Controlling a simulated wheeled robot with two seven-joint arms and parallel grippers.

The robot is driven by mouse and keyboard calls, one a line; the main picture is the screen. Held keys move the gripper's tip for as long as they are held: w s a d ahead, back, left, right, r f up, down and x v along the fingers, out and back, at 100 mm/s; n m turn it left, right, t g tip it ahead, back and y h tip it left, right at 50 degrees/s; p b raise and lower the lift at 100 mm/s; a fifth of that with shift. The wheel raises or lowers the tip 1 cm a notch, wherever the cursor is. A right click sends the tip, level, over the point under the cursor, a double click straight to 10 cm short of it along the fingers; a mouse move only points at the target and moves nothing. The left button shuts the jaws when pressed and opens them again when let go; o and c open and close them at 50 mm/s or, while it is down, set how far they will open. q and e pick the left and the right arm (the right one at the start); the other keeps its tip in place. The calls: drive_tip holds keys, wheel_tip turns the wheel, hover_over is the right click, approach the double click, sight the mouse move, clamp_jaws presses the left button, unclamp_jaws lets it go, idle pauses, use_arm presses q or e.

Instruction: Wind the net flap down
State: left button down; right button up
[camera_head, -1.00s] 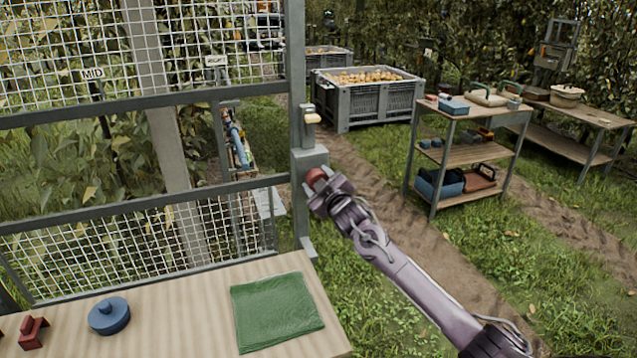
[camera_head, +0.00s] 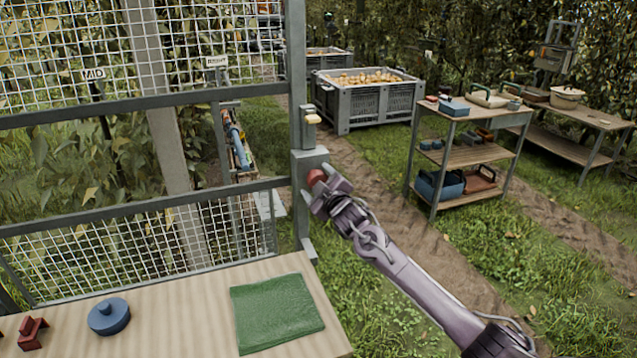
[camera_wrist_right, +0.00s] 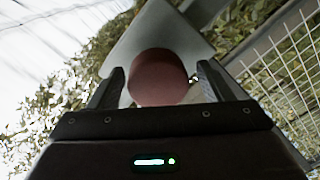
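A red round knob (camera_head: 316,177) sits on the grey box (camera_head: 309,158) on the frame's post. My right gripper (camera_head: 321,187) is at this knob. In the right wrist view the red knob (camera_wrist_right: 158,78) lies between the two fingers of my right gripper (camera_wrist_right: 162,82), which stand apart with a narrow gap visible at its right side. White netting fills the upper (camera_head: 55,50) and lower (camera_head: 150,245) parts of the grey frame, with an open band between them. Which part is the flap I cannot tell. My left gripper is not in view.
A wooden table (camera_head: 180,320) in front carries a green cloth (camera_head: 277,312), a blue lidded disc (camera_head: 109,316) and a dark red piece (camera_head: 32,333). A cream handle (camera_head: 312,119) is above the box. A shelf cart (camera_head: 470,155) stands right; a pear crate (camera_head: 370,105) stands behind.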

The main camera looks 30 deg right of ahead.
drive_tip(key=b+v, duration=0.1)
drive_tip(key=v, duration=0.6)
drive_tip(key=shift+s+b, duration=0.4)
idle(0.4)
